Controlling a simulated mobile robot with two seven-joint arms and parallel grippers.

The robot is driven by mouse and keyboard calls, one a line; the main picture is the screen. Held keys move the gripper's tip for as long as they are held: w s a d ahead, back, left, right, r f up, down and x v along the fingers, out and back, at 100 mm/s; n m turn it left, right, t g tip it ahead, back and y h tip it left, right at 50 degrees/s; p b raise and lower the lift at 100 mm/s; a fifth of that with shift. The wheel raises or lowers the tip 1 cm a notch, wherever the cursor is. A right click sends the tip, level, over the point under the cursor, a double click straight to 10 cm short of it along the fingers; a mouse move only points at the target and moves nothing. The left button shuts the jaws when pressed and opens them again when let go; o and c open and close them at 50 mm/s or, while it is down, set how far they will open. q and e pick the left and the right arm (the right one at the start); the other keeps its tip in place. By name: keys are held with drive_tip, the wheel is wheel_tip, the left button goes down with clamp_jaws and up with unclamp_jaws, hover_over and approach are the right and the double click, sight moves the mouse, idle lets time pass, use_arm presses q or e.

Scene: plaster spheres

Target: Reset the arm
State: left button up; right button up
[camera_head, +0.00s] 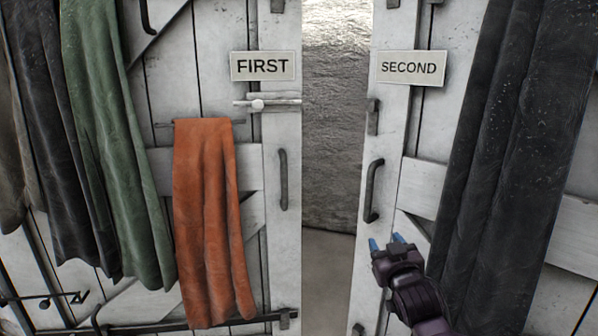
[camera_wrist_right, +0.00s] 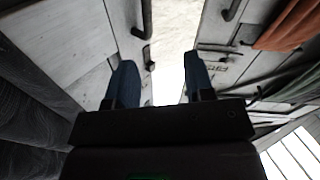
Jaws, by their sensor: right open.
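My right gripper (camera_head: 386,243) is in the lower right of the head view, in front of the door with the SECOND sign. It is open and empty, its two blue fingers pointing up and to the left. In the right wrist view the blue fingers (camera_wrist_right: 160,85) stand apart with nothing between them, and the bright gap between the doors lies beyond. The black handle (camera_head: 372,190) of the SECOND door is just above the fingertips in the head view, apart from them in the picture. My left gripper is not in view.
The FIRST sign (camera_head: 263,66) is on the left door, which has a bolt (camera_head: 258,105), a handle (camera_head: 283,180) and an orange cloth (camera_head: 208,225). The SECOND sign (camera_head: 411,68) is on the right door. Dark cloth (camera_head: 515,150) hangs at right, green cloth (camera_head: 105,130) at left. A gap separates the doors.

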drive_tip(key=s+d+f+g, duration=0.2)
drive_tip(key=s+f, duration=0.7)
drive_tip(key=s, duration=0.4)
drive_tip(key=s+d+f+m+g+h+p, duration=0.1)
drive_tip(key=s+d+f+g, duration=0.2)
drive_tip(key=s+f, duration=0.6)
drive_tip(key=s+d+f+m+g, duration=0.1)
drive_tip(key=s+f, duration=0.8)
drive_tip(key=s, duration=1)
drive_tip(key=shift+d+f+g+h+p, duration=0.15)
drive_tip(key=shift+d+g+h+p, duration=0.2)
drive_tip(key=shift+d+g, duration=0.55)
drive_tip(key=shift+c, duration=0.6)
